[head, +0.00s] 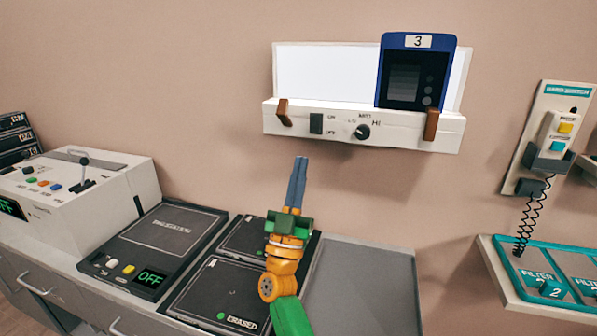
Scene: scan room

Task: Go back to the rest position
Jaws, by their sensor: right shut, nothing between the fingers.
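My right gripper (298,181) shows in the middle of the head view, with a green and orange wrist and grey-blue fingers. Its fingers are together, point up, and hold nothing. In the picture it is below the wall-mounted light box (322,76) and appears clear of it. My left gripper is not in view. A dark blue plate marked 3 (396,88) stands upright at the right of the light box, near a brown clip. The light box has a rocker switch (316,123) and a black knob (362,132); its left panel is bright white.
A grey console (120,177) with a lever and an OFF display stands left. A black digitization unit (155,245) and a black tray marked ERASED (220,295) lie on the counter. A grey counter area (365,285) is bare. A hand switch (555,135) and teal filter tray (550,265) are right.

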